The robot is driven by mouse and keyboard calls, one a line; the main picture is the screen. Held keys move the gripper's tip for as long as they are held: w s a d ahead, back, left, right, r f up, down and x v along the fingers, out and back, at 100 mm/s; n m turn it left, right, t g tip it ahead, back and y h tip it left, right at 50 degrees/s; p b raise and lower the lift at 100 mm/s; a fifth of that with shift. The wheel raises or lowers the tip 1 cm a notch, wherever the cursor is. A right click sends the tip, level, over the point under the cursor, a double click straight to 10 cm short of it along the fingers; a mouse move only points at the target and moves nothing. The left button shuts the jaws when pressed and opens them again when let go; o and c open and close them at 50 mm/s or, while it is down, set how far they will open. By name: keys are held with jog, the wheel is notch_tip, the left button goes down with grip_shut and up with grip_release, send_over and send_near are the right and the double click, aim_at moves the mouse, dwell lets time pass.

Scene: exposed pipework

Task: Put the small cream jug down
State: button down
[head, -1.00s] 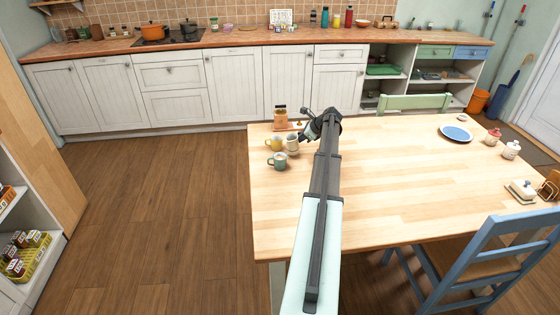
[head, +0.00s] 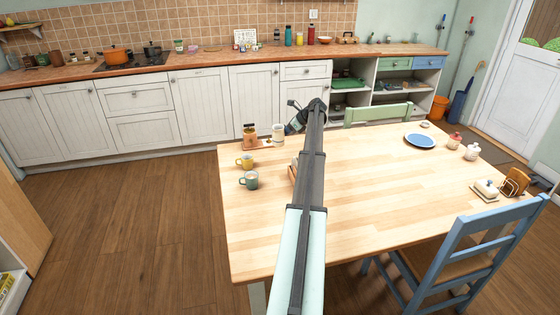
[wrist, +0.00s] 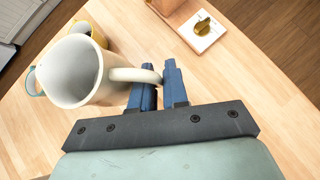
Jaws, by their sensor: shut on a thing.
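The small cream jug (head: 278,132) is near the far left corner of the table, right of the jar on the wooden board. In the wrist view the jug (wrist: 80,72) shows its open mouth, tilted in the picture. My gripper (wrist: 158,82) has its blue fingers closed on the jug's handle. In the head view my gripper (head: 296,124) is just right of the jug, partly hidden by my arm. I cannot tell whether the jug's base touches the table or hangs above it.
A yellow mug (head: 245,162) and a teal mug (head: 250,180) stand nearer on the left. The wooden board (head: 256,146) carries a jar (head: 250,134). A partly hidden wooden item (head: 292,174) is beside my arm. The table's middle (head: 370,185) is clear.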

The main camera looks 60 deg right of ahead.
jog(key=shift+s+d+f, duration=0.1)
jog(key=shift+d+f, duration=0.15)
jog(key=shift+f, duration=1.2)
jog(key=shift+d+f, duration=0.25)
jog(key=shift+f, duration=1.25)
jog(key=shift+s+d+f, duration=0.1)
jog(key=shift+d+f, duration=0.15)
jog(key=shift+f, duration=1.2)
jog(key=shift+f, duration=0.1)
jog(key=c, duration=1.1)
grip_release()
jog(key=v, duration=1.2)
jog(key=shift+a, duration=0.15)
